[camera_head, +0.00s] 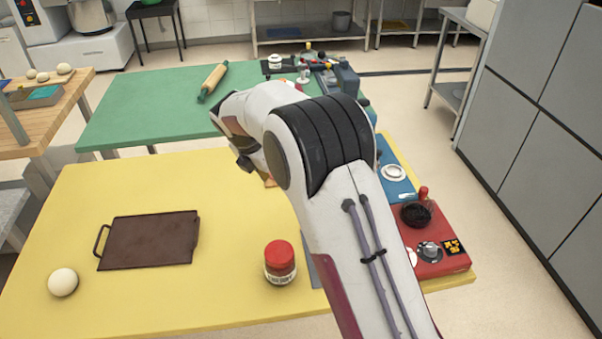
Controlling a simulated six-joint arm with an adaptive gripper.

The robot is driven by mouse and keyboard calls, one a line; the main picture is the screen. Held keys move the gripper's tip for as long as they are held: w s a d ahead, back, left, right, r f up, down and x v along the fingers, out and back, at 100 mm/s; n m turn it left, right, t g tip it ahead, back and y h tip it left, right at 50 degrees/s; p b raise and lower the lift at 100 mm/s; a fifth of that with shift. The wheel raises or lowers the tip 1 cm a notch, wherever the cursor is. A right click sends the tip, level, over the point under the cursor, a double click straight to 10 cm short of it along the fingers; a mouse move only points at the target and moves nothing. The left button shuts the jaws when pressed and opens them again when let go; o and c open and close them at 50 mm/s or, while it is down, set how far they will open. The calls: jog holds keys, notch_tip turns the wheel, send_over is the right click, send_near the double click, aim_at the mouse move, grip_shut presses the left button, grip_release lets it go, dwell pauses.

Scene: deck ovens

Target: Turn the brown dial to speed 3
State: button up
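I cannot make out a brown dial in this view. My arm covers the middle of the yellow table (215,309) and its right part. On the right a red unit (455,263) carries a grey knob (429,249) and a dark label with yellow marks. Behind it a blue panel (397,190) has a white round part (393,172) on it. A small orange-brown patch (270,181) shows just under my arm; I cannot tell what it is. My gripper's fingers are hidden behind my arm.
A red-lidded jar (280,263) stands close to my arm on its left. A dark tray with a handle (150,240) and a pale ball (63,282) lie on the left. A rolling pin (213,82) lies on the green table (140,110). Grey cabinets (535,110) stand at right.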

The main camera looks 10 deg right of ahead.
jog(key=w+d+n+t, duration=0.1)
jog(key=w+d, duration=0.2)
jog(key=w+d+r+n+t, duration=0.1)
jog(key=w+d, duration=0.1)
jog(key=w, duration=0.1)
jog(key=w+d+r+n+t, duration=0.1)
jog(key=w+d, duration=0.2)
jog(key=shift+w+d+t, duration=0.35)
jog(key=shift+t, duration=0.05)
jog(key=w+d+n+t+y, duration=0.35)
jog(key=d+n+y, duration=0.4)
jog(key=n, duration=0.25)
jog(key=s+n+g+y, duration=0.1)
jog(key=s+n+y, duration=0.4)
jog(key=s, duration=0.5)
jog(key=f, duration=0.5)
jog(key=shift+w+f, duration=0.25)
jog(key=shift+f, duration=0.1)
jog(key=shift+a, duration=0.1)
jog(key=shift+x, duration=3.85)
